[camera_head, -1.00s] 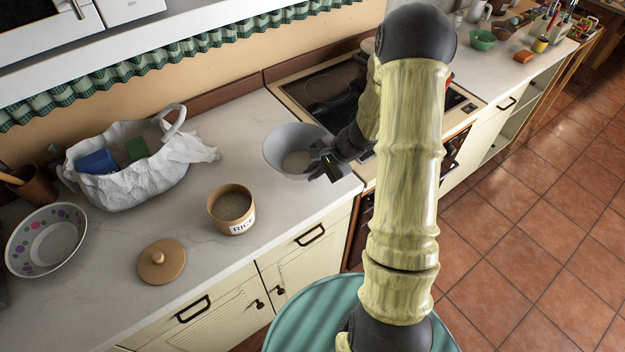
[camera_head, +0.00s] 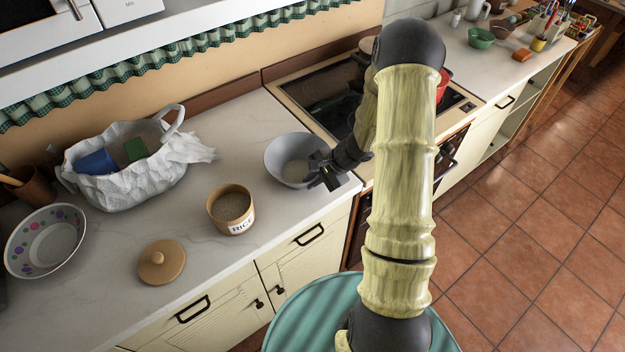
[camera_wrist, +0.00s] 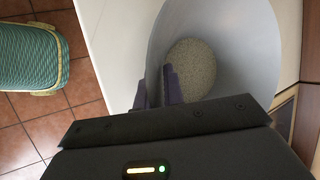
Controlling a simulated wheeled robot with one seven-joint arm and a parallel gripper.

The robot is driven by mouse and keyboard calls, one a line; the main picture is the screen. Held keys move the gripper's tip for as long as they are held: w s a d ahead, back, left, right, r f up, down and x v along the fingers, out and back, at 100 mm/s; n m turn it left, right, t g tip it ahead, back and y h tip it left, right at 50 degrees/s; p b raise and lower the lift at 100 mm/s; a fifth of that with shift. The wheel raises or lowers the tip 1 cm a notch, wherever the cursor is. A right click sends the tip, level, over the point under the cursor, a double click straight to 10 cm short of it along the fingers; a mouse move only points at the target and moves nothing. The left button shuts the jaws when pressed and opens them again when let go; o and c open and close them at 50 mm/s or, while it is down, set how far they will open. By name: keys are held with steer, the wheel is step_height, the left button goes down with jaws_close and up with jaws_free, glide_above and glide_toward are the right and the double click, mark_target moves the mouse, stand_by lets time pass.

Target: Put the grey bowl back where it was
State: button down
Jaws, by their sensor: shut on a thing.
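The grey bowl (camera_head: 284,150) is at the right end of the white counter, beside the stove. It looks close to the counter top; I cannot tell if it touches. My gripper (camera_head: 318,176) is shut on the bowl's rim at its front right side. In the wrist view the fingers (camera_wrist: 172,86) pinch the wall of the bowl (camera_wrist: 250,50). Pale grains, which look like rice (camera_wrist: 190,68), lie in the bottom of the bowl.
An open rice canister (camera_head: 232,212) stands left of the bowl, its wooden lid (camera_head: 161,262) nearby on the counter. A white bag (camera_head: 128,183) and a spotted bowl (camera_head: 18,252) are farther left. The stove (camera_head: 318,100) lies behind and right. Counter between canister and bowl is clear.

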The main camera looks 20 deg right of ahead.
steer(key=c, duration=1.5)
jaws_free()
steer(key=shift+r, duration=0.15)
steer(key=v, duration=1.2)
steer(key=s+a+r+n+h, duration=0.6)
steer(key=s+a+n, duration=0.3)
steer(key=s+n, duration=0.4)
steer(key=shift+a+r+g, duration=0.25)
steer(key=shift+r+g, duration=0.15)
steer(key=shift+r, duration=0.15)
